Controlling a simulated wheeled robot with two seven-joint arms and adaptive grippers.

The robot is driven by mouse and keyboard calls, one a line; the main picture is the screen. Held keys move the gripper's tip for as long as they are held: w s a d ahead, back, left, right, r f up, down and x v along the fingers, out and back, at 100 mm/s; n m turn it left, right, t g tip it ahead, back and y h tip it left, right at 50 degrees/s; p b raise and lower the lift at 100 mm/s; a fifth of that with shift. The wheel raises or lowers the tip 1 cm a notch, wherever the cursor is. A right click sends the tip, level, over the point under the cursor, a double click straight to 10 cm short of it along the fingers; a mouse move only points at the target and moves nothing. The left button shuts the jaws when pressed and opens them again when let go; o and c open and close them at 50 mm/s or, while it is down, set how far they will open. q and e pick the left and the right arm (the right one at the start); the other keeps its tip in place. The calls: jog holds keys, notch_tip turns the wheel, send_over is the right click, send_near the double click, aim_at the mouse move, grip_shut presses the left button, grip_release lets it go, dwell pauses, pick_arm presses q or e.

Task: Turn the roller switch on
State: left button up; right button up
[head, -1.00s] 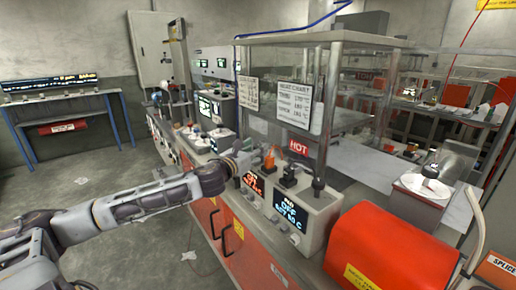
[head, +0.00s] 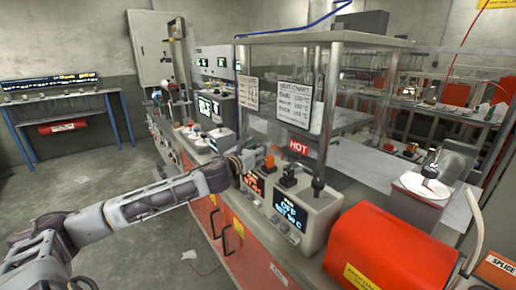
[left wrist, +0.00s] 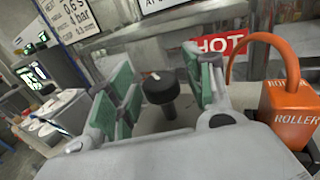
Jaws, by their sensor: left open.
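An orange box lettered ROLLER (left wrist: 292,112) stands at the right of the left wrist view, with a curved orange piece rising from it. It shows as a small orange shape in the head view (head: 269,163). My left gripper (left wrist: 166,76) is open, its green-padded fingers on either side of a black round knob (left wrist: 160,90) on a short stem. I cannot tell whether the fingers touch the knob. The orange box is to the right, outside the fingers. In the head view my left gripper (head: 248,157) is at the bench beside the orange box, its fingertips partly hidden. My right gripper is out of view.
A control box with a blue OFF display (head: 290,213) stands nearer, beside a red-digit display (head: 254,183). A red HOT sign (head: 298,147) and a clear-walled frame are behind. A large red-orange housing (head: 388,248) fills the right front. Open floor lies left.

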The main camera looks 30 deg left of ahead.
pick_arm(q)
jog(key=c, duration=1)
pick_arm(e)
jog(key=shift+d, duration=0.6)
